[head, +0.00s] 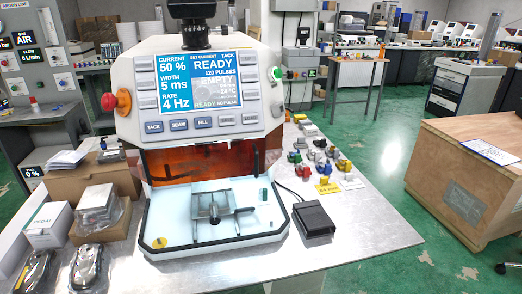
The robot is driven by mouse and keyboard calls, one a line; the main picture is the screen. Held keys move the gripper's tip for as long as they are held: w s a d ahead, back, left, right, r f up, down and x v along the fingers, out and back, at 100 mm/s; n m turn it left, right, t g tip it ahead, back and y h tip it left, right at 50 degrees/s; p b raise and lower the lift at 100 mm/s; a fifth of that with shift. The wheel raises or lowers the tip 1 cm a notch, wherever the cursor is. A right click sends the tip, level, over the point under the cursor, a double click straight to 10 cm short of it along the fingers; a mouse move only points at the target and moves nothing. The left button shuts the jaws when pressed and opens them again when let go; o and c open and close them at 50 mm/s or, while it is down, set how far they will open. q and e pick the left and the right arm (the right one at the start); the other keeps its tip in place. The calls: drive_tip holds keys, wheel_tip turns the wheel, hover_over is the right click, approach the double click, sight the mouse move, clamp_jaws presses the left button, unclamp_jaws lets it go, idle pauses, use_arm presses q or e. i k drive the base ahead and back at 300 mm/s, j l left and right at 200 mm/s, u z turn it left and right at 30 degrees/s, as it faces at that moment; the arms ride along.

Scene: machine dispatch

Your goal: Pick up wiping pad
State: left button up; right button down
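I cannot single out a wiping pad with certainty in the head view. Flat white packets or cloths (70,158) lie on a cardboard box at the left of the metal table, and they could be wipes. A benchtop machine (200,95) with a blue screen stands in the middle of the table. Its open chamber has a light tray (180,228) with a small metal fixture (214,211) on it. Neither of my grippers is in view.
The metal table (375,238) is bare at its front right. A black pedal-like box (314,219) with a cable sits right of the machine. Small coloured parts lie behind it. Boxes and bagged items (87,267) crowd the left. A wooden crate (460,180) stands farther right.

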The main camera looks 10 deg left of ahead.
sight(301, 142)
drive_tip(key=i+l+z, duration=0.2)
drive_tip(key=l+z, duration=0.2)
drive_tip(key=i+l+z, duration=0.55)
drive_tip(key=z, duration=0.2)
drive_tip(key=i+l+z, duration=0.2)
drive_tip(key=i+z, duration=0.15)
drive_tip(key=i+l+z, duration=0.15)
drive_tip(key=i, duration=0.3)
drive_tip(key=i+l+z, duration=0.2)
drive_tip(key=i, duration=0.3)
drive_tip(key=i+j+u, duration=0.15)
drive_tip(key=i+u, duration=0.7)
drive_tip(key=i+l+u, duration=0.1)
drive_tip(key=i+u, duration=0.15)
drive_tip(key=u, duration=0.2)
